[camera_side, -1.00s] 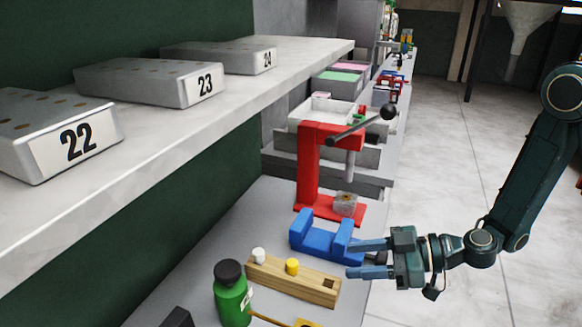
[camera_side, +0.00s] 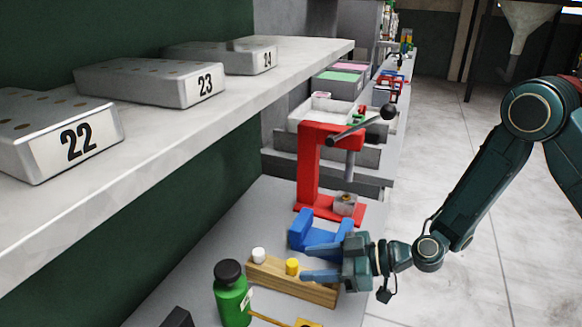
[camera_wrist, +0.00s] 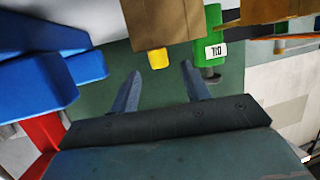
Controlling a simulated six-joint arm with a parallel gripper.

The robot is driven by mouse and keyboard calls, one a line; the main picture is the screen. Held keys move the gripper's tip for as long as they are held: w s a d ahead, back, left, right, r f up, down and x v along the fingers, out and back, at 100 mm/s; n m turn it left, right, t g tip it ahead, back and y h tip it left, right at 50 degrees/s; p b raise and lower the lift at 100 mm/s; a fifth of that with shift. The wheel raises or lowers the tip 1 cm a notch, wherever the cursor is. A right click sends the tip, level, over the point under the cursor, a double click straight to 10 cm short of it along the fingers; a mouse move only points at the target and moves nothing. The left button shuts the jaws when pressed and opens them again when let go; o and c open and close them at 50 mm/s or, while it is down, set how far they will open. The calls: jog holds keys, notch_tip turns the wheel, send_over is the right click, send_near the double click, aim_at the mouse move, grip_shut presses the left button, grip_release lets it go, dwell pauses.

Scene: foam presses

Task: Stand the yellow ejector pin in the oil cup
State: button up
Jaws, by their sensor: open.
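The yellow ejector pin (camera_side: 292,266) stands in a wooden block (camera_side: 265,278), with its yellow head showing above the top. It also shows in the wrist view (camera_wrist: 158,58), lined up between my fingertips. My gripper (camera_side: 308,264) is open, its fingers pointing left, close to the pin's right side. In the wrist view my gripper (camera_wrist: 160,69) has nothing between its fingers; whether they reach around the pin is unclear.
A white-headed pin (camera_side: 259,255) stands in the same block, left of the yellow one. A blue fixture (camera_side: 302,230) is just behind the block, close to my gripper. A red press (camera_side: 308,170) stands farther back. A shelf (camera_side: 200,120) with numbered blocks overhangs at left.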

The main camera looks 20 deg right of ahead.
aim_at(292, 262)
jog(key=shift+a, duration=0.1)
jog(key=shift+x, duration=2.5)
jog(key=shift+f, duration=0.15)
grip_shut()
